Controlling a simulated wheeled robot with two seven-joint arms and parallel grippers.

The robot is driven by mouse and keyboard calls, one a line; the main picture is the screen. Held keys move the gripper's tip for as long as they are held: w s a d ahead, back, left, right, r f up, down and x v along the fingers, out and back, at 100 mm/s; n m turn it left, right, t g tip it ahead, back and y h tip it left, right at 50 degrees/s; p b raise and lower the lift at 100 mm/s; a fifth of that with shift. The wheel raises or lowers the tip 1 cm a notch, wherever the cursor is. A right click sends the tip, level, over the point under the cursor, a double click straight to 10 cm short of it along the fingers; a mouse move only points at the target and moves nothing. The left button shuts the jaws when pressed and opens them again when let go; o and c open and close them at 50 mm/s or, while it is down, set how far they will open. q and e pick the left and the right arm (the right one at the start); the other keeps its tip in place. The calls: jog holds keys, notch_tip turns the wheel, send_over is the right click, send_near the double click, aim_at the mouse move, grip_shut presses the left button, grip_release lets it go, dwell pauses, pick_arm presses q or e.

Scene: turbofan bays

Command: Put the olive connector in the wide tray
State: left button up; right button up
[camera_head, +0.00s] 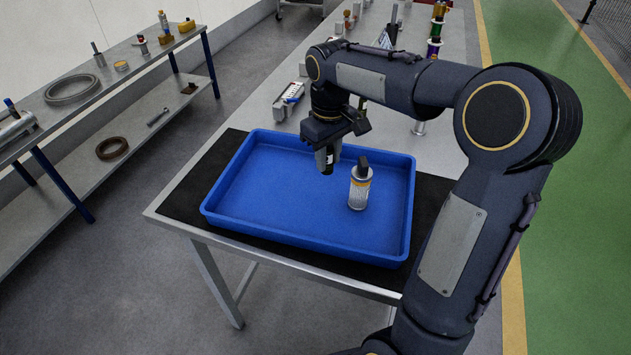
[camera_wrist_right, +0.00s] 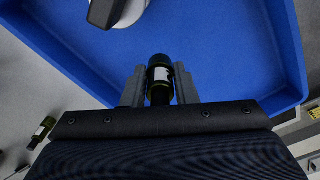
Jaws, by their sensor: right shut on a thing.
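In the head view my right gripper (camera_head: 327,158) points down over the far part of the wide blue tray (camera_head: 265,232). The connector is mostly hidden by the fingers there, and I cannot tell its exact height above the tray floor. The tray also shows in the wrist view (camera_wrist_right: 225,50). My left gripper is not in view.
A pale canister with a dark top (camera_head: 359,190) stands in the tray, right of the gripper. The tray sits on a black mat (camera_head: 190,194). Several small items stand on the bench beyond. Another dark green piece (camera_wrist_right: 42,131) lies outside the tray.

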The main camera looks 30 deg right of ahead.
jog(key=a+f, duration=0.2)
jog(key=shift+w+f, duration=0.15)
jog(key=shift+f, duration=0.15)
jog(key=f, duration=0.1)
jog(key=a+f, duration=0.1)
jog(key=f, duration=0.1)
jog(key=shift+f, duration=0.45)
jog(key=shift+f, duration=0.1)
jog(key=o, duration=1)
jog(key=shift+b, duration=0.3)
